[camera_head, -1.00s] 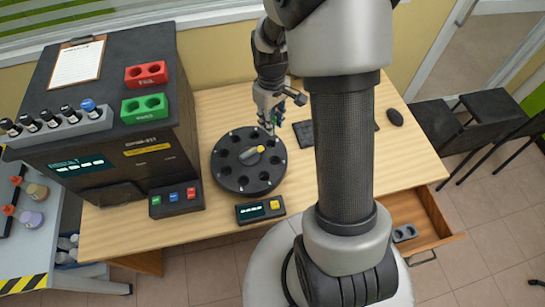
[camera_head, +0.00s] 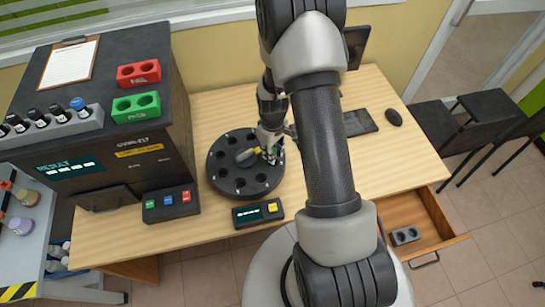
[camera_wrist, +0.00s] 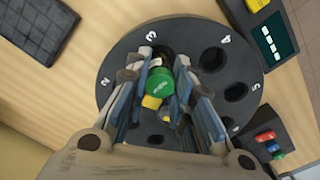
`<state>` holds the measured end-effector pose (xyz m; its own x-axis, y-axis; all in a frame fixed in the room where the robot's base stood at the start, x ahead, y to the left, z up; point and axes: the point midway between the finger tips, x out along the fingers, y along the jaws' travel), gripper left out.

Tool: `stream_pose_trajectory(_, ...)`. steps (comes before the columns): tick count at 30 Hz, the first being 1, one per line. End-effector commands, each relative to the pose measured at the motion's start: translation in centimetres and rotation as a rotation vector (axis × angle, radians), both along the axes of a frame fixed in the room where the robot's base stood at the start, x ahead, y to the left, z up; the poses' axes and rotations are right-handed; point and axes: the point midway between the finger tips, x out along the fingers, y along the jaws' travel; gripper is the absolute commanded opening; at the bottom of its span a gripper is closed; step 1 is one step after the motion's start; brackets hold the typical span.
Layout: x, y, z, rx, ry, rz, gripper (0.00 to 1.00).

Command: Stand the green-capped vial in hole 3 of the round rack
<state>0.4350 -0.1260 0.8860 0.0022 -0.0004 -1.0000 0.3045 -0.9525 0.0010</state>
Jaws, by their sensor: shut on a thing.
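The green-capped vial shows in the wrist view as a green cap (camera_wrist: 161,82) between the fingers of my gripper (camera_wrist: 163,92). My gripper is shut on it. The round rack (camera_wrist: 118,66) is black, with numbered holes around its rim. Hole 3 (camera_wrist: 163,51) is by its number, right beside the vial's body. I cannot tell how far the vial is in the hole. In the head view my gripper (camera_head: 271,157) is low over the right side of the rack (camera_head: 238,174). The vial is mostly hidden there.
A yellow-and-grey knob (camera_head: 245,155) stands at the rack's middle, close to my gripper. A small display box (camera_head: 258,213) sits in front of the rack. A dark analyser (camera_head: 95,130) stands to the left. A keyboard (camera_head: 360,122) and mouse (camera_head: 393,117) lie to the right.

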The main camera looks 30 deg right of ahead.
Motion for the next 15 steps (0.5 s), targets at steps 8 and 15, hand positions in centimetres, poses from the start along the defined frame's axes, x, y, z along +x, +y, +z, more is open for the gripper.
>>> stream_pose_trajectory(8, 0.0, 0.0, -3.2, 0.001, 0.001, 0.000, 0.01)
stream_pose_trajectory(15, 0.0, 0.0, -3.3, 0.001, 0.001, 0.000, 0.01)
